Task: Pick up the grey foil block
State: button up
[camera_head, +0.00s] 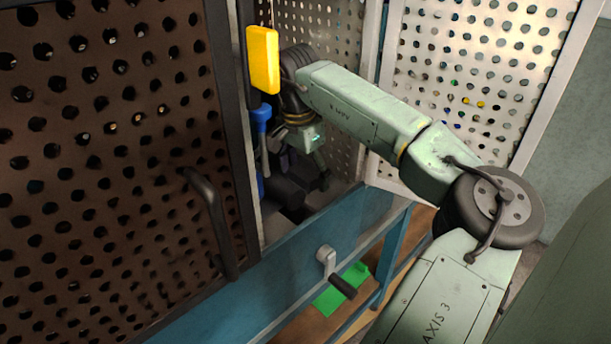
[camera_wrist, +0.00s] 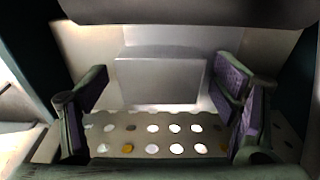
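In the wrist view, a pale grey block (camera_wrist: 162,78) with a flat front face sits in the middle, between the two fingers. I take it to be the foil block. My gripper (camera_wrist: 160,100) is open, with purple-padded fingers on the left and right of the picture. A gap shows between each finger and the block, and nothing is held. How far the fingertips reach along its sides I cannot tell. In the head view my gripper (camera_head: 318,168) is inside the cabinet, small and dark. The block cannot be made out there.
A brown perforated door (camera_head: 110,150) with a handle fills the left. A pale perforated panel (camera_head: 470,70) stands at the right. A yellow block-like part (camera_head: 263,58) and a blue part (camera_head: 262,118) are close left of my arm. A crank (camera_head: 335,270) projects from the blue front beam (camera_head: 230,312).

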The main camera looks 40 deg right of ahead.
jog(key=c, duration=0.8)
jog(key=shift+r+b, duration=0.15)
jog(key=shift+b, duration=0.2)
jog(key=shift+c, duration=0.2)
